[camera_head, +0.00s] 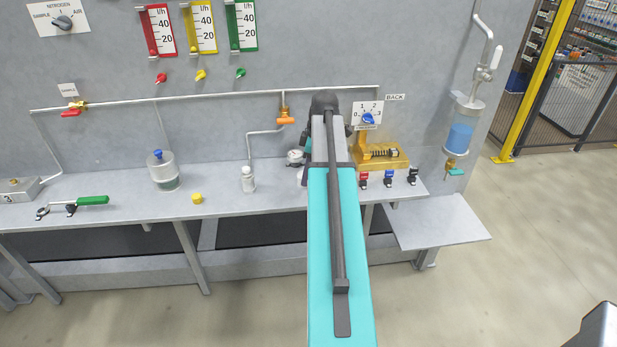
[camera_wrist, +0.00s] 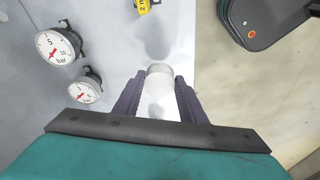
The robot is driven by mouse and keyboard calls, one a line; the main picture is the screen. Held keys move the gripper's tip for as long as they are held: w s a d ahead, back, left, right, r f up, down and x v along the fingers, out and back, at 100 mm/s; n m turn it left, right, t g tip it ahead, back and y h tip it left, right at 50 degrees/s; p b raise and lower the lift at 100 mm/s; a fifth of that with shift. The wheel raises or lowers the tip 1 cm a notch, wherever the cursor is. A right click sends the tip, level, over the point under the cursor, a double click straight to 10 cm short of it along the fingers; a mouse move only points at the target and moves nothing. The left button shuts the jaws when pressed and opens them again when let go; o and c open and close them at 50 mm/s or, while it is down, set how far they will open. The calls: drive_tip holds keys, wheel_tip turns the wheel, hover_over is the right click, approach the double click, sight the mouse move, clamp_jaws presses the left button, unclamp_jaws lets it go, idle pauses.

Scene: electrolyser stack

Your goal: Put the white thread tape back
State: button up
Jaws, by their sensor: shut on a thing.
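In the wrist view my gripper (camera_wrist: 160,88) is shut on a white round thing (camera_wrist: 159,94), which looks like the white thread tape. It sits between the two dark fingers, and its lower part blends into the pale area between them. Grey bench surface shows beyond it, with a soft dark shadow; I cannot tell how high it is held.
Two round bar gauges (camera_wrist: 58,45) (camera_wrist: 84,85) are left of the gripper, and a yellow item (camera_wrist: 146,6) is ahead.

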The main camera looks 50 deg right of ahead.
drive_tip(key=shift+d, duration=0.15)
drive_tip(key=shift+w+d, duration=0.35)
drive_tip(key=shift+f+p, duration=1)
drive_tip(key=shift+f, duration=0.85)
drive_tip(key=shift+f, duration=0.15)
drive_tip(key=o, duration=0.9)
wheel_tip(320, 180, up, 12)
drive_tip(key=s+d+b, duration=0.1)
drive_tip(key=s+b, duration=0.1)
drive_tip(key=b, duration=0.1)
drive_tip(key=shift+d, duration=0.1)
